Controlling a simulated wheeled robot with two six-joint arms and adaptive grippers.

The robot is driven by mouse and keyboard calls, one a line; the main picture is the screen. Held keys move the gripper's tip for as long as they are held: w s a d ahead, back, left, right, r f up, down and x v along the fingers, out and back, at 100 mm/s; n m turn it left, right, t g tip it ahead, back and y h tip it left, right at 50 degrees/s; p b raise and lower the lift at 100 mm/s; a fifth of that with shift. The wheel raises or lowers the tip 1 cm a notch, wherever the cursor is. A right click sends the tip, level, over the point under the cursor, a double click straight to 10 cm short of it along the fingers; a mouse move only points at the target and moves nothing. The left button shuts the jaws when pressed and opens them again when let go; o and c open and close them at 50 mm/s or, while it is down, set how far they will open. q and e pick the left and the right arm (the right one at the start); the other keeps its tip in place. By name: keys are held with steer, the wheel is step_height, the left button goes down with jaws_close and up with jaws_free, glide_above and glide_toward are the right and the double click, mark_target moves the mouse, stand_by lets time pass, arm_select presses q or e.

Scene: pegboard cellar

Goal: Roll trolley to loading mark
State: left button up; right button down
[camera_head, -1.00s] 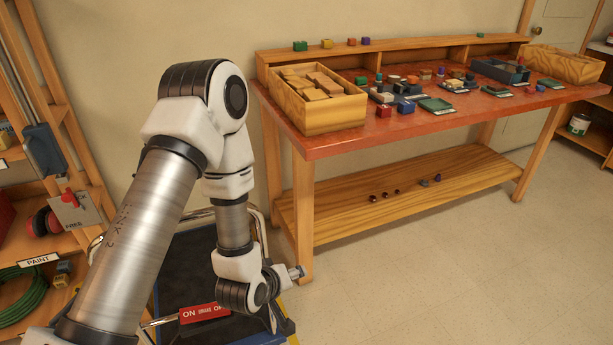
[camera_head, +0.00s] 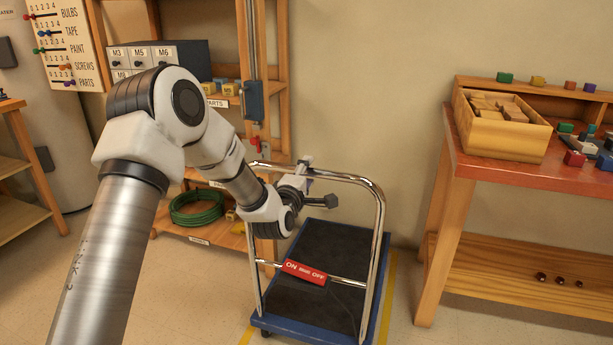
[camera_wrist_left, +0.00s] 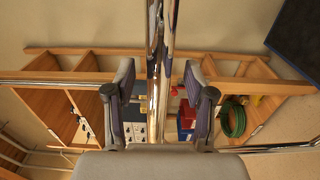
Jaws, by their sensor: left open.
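The trolley has a dark deck (camera_head: 325,265) with a blue edge and a chrome push handle (camera_head: 378,230). A red ON/OFF brake plate (camera_head: 304,272) sits low across the handle frame. My left gripper (camera_head: 318,186) is at the handle's top bar in the head view. In the left wrist view my gripper (camera_wrist_left: 160,95) is open, with the chrome bar (camera_wrist_left: 161,40) between its fingers; contact cannot be told. Yellow floor lines (camera_head: 387,300) show beside the trolley; whether they are the loading mark cannot be told. My right gripper is not in view.
A workbench (camera_head: 470,180) with a wooden box (camera_head: 500,145) stands to the right. A wooden shelf (camera_head: 205,232) with a green hose coil (camera_head: 197,207) stands behind left. The wall is close behind the trolley. Floor (camera_head: 190,300) is open in front left.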

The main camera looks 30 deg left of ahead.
arm_select(q)
steer(key=shift+w+a, duration=0.15)
steer(key=shift+w, duration=0.5)
jaws_close()
